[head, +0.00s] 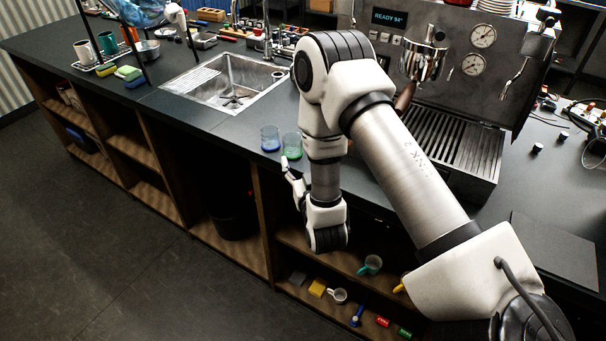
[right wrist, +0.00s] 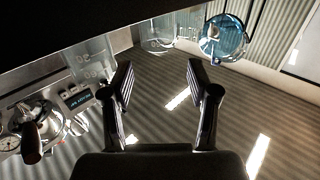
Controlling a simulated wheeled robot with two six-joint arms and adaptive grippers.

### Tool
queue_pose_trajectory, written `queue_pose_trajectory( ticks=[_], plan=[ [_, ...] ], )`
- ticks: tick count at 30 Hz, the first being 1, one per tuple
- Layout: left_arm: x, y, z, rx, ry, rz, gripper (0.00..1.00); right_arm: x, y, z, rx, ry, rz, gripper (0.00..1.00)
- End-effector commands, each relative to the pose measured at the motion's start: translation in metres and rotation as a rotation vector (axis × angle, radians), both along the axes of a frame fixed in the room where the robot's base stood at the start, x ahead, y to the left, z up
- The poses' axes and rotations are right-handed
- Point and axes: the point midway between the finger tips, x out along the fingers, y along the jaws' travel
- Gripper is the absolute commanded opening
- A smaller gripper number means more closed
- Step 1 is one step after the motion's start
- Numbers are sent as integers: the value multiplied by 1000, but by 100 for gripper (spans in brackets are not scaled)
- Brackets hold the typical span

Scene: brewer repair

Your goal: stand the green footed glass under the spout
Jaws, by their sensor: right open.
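A green-tinted clear glass (head: 291,146) stands on the dark counter near its front edge. A blue-tinted glass (head: 270,138) stands just left of it. My right gripper (head: 290,174) is in front of the counter edge, close to the green glass and apart from it. In the right wrist view its two fingers (right wrist: 161,88) are spread with nothing between them. The coffee machine (head: 388,38) stands to the right, with a chrome brew head (head: 423,62) above a slatted drip tray (head: 455,140). The spout's lower end is hard to make out. My left gripper is not in view.
A sink (head: 228,83) lies behind and left of the glasses. Mugs (head: 83,52) and sponges (head: 128,73) stand farther left. Open shelves below the counter hold mugs (head: 338,295) and small items. My right arm covers part of the counter before the machine.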

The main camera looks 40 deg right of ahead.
Motion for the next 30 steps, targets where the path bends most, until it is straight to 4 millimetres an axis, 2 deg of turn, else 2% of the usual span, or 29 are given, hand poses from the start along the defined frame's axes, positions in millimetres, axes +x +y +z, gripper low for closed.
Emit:
queue_pose_trajectory(
  ticks=[3,6,8,11,13,14,15,17,18,21,23,25,30],
  plan=[
    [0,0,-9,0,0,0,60,-21,9,-3,0,2,1,60],
    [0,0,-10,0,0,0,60,-30,13,-4,4,12,3,60],
    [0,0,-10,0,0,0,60,-35,17,-18,22,68,14,60],
    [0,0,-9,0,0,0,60,-52,32,-75,90,301,60,60],
    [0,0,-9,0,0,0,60,-83,50,-131,155,552,108,60],
    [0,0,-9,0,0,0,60,-102,59,-155,183,673,132,60],
    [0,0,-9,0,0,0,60,-132,71,-184,219,835,160,60],
    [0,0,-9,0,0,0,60,-180,87,-217,262,1064,200,60],
    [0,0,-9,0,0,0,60,-211,95,-231,285,1200,221,60],
    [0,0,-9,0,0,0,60,-270,107,-247,319,1445,259,60],
    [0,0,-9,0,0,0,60,-288,110,-249,328,1519,271,60],
    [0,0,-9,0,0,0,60,-295,111,-250,331,1550,275,60],
    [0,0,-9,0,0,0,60,-295,111,-250,332,1548,274,60]
  ],
)
